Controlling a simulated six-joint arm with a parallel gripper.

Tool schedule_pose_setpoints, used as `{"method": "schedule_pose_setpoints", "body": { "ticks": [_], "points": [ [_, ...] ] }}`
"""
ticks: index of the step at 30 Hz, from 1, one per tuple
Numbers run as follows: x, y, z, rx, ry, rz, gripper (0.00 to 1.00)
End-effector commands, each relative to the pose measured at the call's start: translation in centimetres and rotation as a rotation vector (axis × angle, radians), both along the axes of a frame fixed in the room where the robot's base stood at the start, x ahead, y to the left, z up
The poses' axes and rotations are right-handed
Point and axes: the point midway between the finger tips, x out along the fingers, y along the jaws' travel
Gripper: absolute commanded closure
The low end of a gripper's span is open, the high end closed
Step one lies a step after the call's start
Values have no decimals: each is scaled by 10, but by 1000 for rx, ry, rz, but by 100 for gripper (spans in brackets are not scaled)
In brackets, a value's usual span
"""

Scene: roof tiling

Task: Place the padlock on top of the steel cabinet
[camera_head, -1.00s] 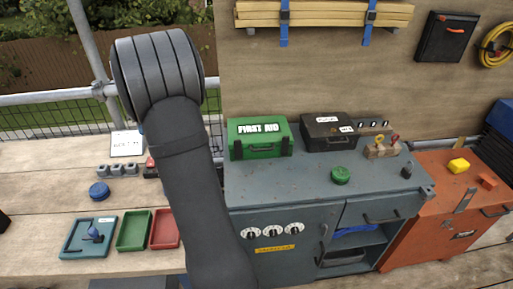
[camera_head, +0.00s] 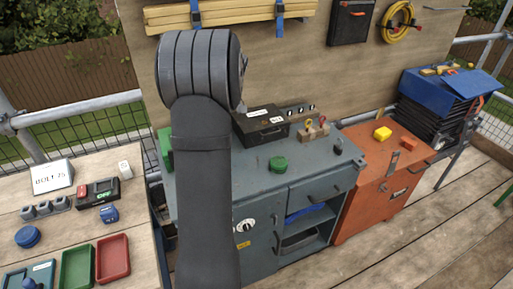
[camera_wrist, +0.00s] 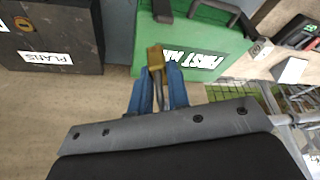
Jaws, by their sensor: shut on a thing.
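The steel cabinet (camera_head: 230,195) is blue-grey, with dials, a drawer and an open shelf, and stands in the middle of the head view. Its top is partly bare. In the wrist view, my gripper (camera_wrist: 159,76) has its blue fingers shut on the padlock (camera_wrist: 155,57), which has a brass body and a grey shackle between the fingers. The green first aid case shows beyond the padlock; I cannot tell how far apart they are. In the head view my arm hides the gripper and the padlock.
On the cabinet are the green first aid case (camera_head: 166,150), a black case (camera_head: 262,126), a green round item (camera_head: 278,163) and a wooden block (camera_head: 313,132). An orange cabinet (camera_head: 352,190) stands to its right. A bench with trays (camera_head: 76,268) is at left.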

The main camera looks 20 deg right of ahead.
Motion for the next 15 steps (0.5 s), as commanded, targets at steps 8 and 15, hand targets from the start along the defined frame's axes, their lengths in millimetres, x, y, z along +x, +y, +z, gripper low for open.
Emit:
{"method": "schedule_pose_setpoints", "body": {
  "ticks": [8,15],
  "points": [
    [-63,-127,1,2,-4,-162,100],
    [-136,-220,1,4,-7,-294,100]
  ]
}}
